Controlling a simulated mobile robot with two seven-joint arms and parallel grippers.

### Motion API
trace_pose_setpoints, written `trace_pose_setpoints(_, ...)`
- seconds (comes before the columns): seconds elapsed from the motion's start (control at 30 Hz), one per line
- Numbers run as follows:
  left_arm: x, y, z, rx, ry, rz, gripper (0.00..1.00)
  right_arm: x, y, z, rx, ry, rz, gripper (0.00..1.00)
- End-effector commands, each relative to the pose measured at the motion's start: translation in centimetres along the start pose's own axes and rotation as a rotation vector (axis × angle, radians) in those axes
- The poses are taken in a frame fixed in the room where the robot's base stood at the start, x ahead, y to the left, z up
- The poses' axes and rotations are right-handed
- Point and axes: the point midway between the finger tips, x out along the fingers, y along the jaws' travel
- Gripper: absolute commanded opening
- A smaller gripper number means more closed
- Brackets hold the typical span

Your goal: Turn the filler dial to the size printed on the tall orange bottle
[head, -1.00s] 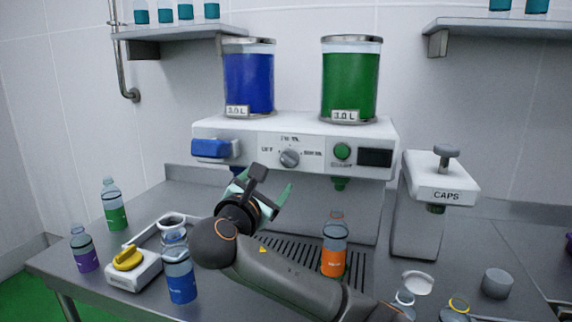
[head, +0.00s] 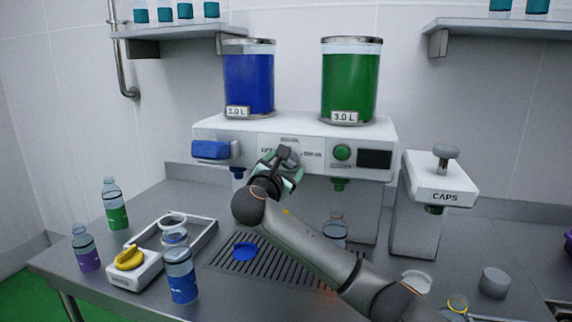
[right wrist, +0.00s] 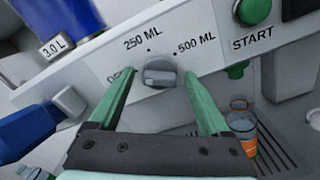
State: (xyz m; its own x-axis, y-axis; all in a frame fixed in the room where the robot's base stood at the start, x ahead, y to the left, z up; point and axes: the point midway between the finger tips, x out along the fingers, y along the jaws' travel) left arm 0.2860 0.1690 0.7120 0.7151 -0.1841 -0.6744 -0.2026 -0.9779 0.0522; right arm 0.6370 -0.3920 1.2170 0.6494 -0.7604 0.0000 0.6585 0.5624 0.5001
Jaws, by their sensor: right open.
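The filler dial (right wrist: 160,73) is a grey knob on the white filler panel, marked OFF, 250 ML and 500 ML. I cannot tell clearly which mark it points to. My right gripper (right wrist: 161,84) is open, its green fingers on either side of the dial, with no clear contact. In the head view the right gripper (head: 283,168) hides the dial. The orange bottle (head: 335,229) stands at the drip grate, mostly behind my right arm; the right wrist view shows its orange part (right wrist: 249,147). Its print is not readable. My left gripper is not in view.
The green START button (head: 342,152) is right of the dial; a blue block (head: 211,150) is at the panel's left. Blue (head: 249,83) and green (head: 349,85) tanks stand on top. Bottles and a yellow-knobbed device (head: 130,258) are at left; the caps unit (head: 440,180) is at right.

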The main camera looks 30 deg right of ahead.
Motion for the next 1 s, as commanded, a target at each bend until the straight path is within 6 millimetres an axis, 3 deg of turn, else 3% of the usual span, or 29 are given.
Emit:
trace_pose_setpoints(0.07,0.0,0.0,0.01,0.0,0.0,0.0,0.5,-0.01,-0.01,0.01,0.0,0.0,0.0,0.79)
trace_pose_setpoints(0.77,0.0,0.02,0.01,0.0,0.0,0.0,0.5,-0.03,-0.01,0.0,0.0,0.0,0.0,0.0)
trace_pose_setpoints(1.0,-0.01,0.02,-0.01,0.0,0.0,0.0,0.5,-0.01,-0.02,0.01,0.015,0.0,-0.001,0.0)
